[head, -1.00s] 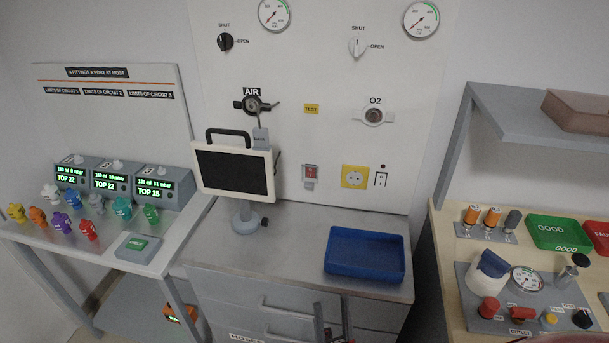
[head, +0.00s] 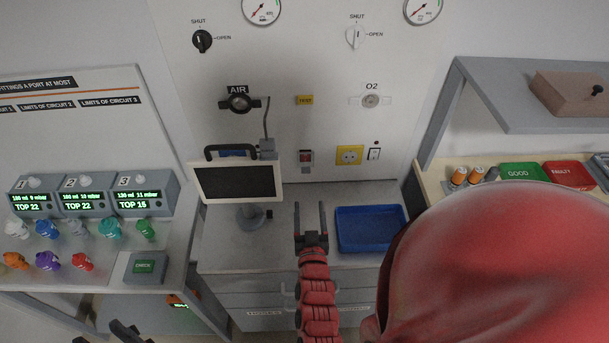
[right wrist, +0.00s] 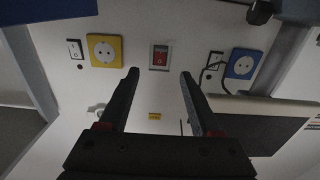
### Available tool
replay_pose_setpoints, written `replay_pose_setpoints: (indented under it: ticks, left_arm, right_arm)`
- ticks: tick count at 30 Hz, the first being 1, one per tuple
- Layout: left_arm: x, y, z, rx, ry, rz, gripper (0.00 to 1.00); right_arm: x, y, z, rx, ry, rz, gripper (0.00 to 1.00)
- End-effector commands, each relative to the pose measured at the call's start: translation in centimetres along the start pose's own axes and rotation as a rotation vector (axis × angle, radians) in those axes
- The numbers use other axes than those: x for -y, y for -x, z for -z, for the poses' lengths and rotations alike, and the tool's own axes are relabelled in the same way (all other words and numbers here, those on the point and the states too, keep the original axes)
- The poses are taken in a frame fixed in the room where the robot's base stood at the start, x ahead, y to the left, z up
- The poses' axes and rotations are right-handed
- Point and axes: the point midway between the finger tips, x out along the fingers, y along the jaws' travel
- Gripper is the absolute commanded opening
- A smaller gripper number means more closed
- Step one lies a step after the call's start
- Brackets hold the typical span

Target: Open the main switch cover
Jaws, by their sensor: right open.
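The main switch (head: 306,157) is a small red rocker in a pale frame on the white wall panel, left of the yellow socket. It also shows in the right wrist view (right wrist: 159,57), upper middle. Its cover seems to lie flat over the rocker, but it is too small to tell for sure. My right gripper (head: 310,206) is open and empty, pointing at the panel, in front of and below the switch. In the right wrist view its two fingers (right wrist: 157,75) stand apart with the switch beyond them. A dark part at the lower left edge looks like my left gripper (head: 125,331), mostly cut off.
A monitor (head: 236,183) on a stand is left of my right gripper. A blue tray (head: 369,248) lies right of it on the cabinet top. The yellow socket (head: 349,156) and a small wall switch (head: 374,152) sit right of the main switch.

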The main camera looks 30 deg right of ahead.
Motion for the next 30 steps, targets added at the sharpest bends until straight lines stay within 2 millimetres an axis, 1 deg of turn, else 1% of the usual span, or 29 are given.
replay_pose_setpoints:
  ticks: [1, 9, 12, 15, 21, 29, 30]
  left_arm:
    - [-0.1, 1.1, -0.2, 0.000, 0.000, 0.000, 0.50]
    - [-0.1, 3.0, -0.5, 0.000, 0.000, 0.000, 0.50]
    - [-0.2, 3.4, -0.6, 0.000, 0.000, 0.000, 0.50]
    - [-0.2, 3.6, -0.6, 0.000, 0.000, 0.000, 0.50]
    - [-0.2, 3.8, -0.7, -0.001, 0.000, 0.000, 0.50]
    - [-0.2, 3.8, -0.7, 0.000, 0.000, 0.000, 0.50]
    - [-0.2, 3.8, -0.7, 0.000, 0.000, 0.000, 0.50]
  right_arm:
    - [-0.1, -1.4, -0.3, -0.007, 0.000, -0.003, 0.65]
    - [-0.1, -7.8, 0.1, -0.010, -0.001, -0.003, 0.65]
    - [-0.1, -9.6, -0.1, -0.004, 0.000, -0.001, 0.65]
    - [0.0, -11.0, 0.0, -0.003, 0.000, 0.000, 0.65]
    - [-0.1, -12.3, 0.1, -0.003, 0.000, -0.001, 0.65]
    - [-0.1, -12.3, 0.2, -0.003, 0.000, 0.000, 0.65]
    - [0.0, -12.3, 0.1, -0.003, 0.000, 0.000, 0.60]
